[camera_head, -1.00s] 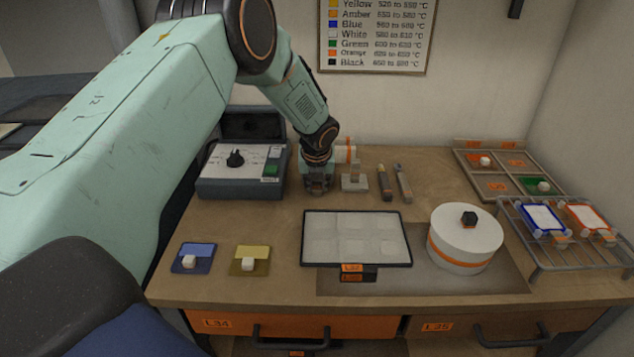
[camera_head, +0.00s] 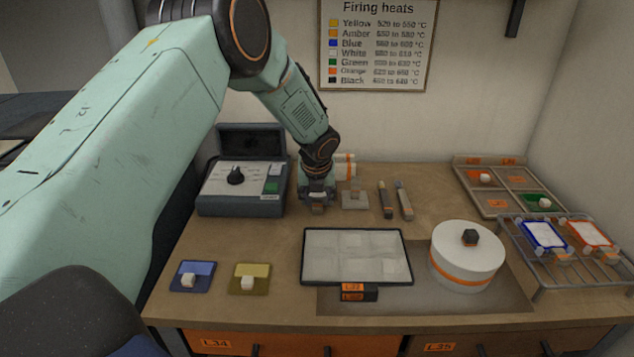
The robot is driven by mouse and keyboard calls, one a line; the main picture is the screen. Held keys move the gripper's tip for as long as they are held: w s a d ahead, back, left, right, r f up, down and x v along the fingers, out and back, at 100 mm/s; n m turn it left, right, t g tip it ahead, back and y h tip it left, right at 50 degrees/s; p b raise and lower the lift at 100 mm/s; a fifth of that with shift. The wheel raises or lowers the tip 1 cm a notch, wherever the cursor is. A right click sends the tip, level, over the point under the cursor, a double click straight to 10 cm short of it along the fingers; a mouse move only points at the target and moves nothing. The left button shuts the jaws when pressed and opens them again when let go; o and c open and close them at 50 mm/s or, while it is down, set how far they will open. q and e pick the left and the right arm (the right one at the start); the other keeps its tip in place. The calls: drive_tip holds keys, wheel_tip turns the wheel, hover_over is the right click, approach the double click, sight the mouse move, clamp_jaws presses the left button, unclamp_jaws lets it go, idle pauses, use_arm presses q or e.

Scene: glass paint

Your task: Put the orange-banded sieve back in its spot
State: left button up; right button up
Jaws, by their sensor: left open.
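A small white cylinder with an orange band (camera_head: 346,160), the only small orange-banded piece I see, stands at the back of the bench. I cannot tell for sure that it is the sieve. It is partly hidden behind my left gripper (camera_head: 316,203). The left gripper points down, open, just left of it and low over the bench; I cannot tell whether they touch. A large white drum with an orange band (camera_head: 466,262) and a black knob stands at the front right. No spot for a sieve is clearly marked. My right gripper is not in view.
A control box (camera_head: 240,203) stands left of the gripper. A small stand (camera_head: 355,201) and two slim tools (camera_head: 387,202) lie to its right. A shallow tray (camera_head: 304,268), blue and yellow pieces, a wire rack (camera_head: 560,286) and a divided tray (camera_head: 497,208) occupy the rest.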

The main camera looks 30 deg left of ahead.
use_arm(q)
drive_tip(key=v, duration=0.9)
drive_tip(key=shift+r, duration=0.3)
drive_tip(key=shift+s+d, duration=0.1)
